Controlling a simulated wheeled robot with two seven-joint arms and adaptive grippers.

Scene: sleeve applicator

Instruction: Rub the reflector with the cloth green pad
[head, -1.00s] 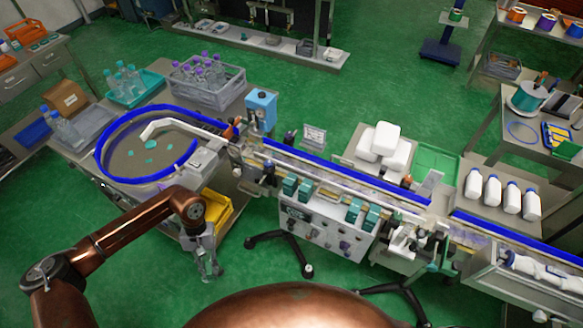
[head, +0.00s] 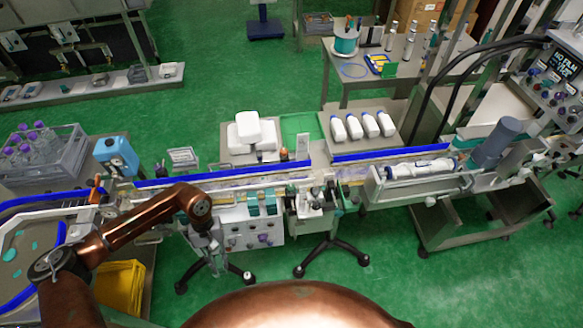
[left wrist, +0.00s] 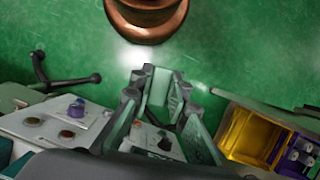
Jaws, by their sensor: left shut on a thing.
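My left gripper (head: 211,246) points down in front of the conveyor machine's control box (head: 245,232). In the left wrist view its fingers (left wrist: 165,82) are close together at the tips. They are shut on a thin greyish-green piece, which I take for the green pad (left wrist: 174,92); it is mostly hidden by the fingers. I cannot single out the reflector. A small pale upright plate (head: 302,146) stands by the conveyor beside an orange-topped post (head: 284,155), but I cannot tell whether it is the reflector. My right gripper is out of view.
The blue-railed conveyor (head: 230,172) runs across the middle. White containers (head: 256,131) and bottles (head: 363,126) stand behind it. A yellow bin (head: 121,287) is at lower left, left of my gripper. Splayed black stand legs (head: 330,250) reach over the green floor.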

